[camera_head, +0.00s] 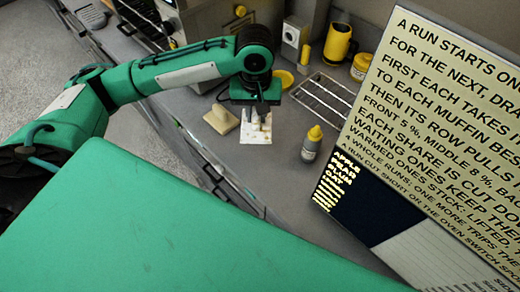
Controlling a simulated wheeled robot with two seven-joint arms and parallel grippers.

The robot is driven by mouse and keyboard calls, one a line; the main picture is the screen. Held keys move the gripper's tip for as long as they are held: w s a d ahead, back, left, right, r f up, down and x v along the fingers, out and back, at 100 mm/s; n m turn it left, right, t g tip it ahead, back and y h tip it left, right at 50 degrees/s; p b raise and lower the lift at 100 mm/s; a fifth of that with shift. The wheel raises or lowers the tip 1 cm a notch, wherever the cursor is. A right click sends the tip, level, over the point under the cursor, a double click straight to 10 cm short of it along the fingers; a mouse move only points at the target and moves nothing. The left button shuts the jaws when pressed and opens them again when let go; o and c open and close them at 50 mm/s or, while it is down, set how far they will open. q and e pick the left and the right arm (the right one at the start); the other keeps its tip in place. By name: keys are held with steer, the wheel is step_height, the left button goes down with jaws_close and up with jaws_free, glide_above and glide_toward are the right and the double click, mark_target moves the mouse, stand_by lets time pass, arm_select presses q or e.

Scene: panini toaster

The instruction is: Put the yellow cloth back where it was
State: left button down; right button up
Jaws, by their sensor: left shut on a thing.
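My left gripper (259,112) points down over the grey counter, left of the middle of the view. It is shut on a pale, patterned cloth-like piece (257,133), which hangs below the fingers. The piece looks whitish with faint yellow, and I cannot tell for sure that it is the yellow cloth. I cannot tell whether its lower edge touches the counter. A plain beige-yellow piece (221,119) lies just left of the gripper, apart from it. My right gripper is not in view.
A wire rack (325,97) lies right of the gripper, with a yellow mug (338,45) and a yellow jar (361,67) behind. A grey bottle with a yellow cap (312,143) stands nearer. A yellow dish (284,78) is behind the gripper. A large text board (440,110) blocks the right.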

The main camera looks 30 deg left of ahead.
arm_select(q)
steer(key=r+n, duration=0.1)
steer(key=n, duration=0.1)
steer(key=w+r+n, duration=0.1)
steer(key=n, duration=0.1)
steer(key=r+n, duration=0.1)
steer(key=n, duration=0.1)
steer(key=shift+w+a+r, duration=0.15)
steer(key=shift+a+r, duration=0.1)
steer(key=shift+a, duration=0.05)
steer(key=shift+a+r+n, duration=0.15)
steer(key=shift+r+n, duration=0.15)
steer(key=shift+n, duration=0.3)
steer(key=shift+w+a+r+n, duration=0.1)
steer(key=shift+r+n, duration=0.15)
steer(key=shift+n, duration=0.15)
steer(key=shift+r+n, duration=0.2)
steer(key=shift+n, duration=0.3)
steer(key=shift+f, duration=0.3)
step_height(320, 180, down, 16)
steer(key=shift+a+r+p, duration=0.1)
steer(key=shift+p, duration=0.95)
step_height(320, 180, down, 3)
steer(key=shift+f+p, duration=0.1)
steer(key=shift+p, duration=0.2)
steer(key=shift+f, duration=0.15)
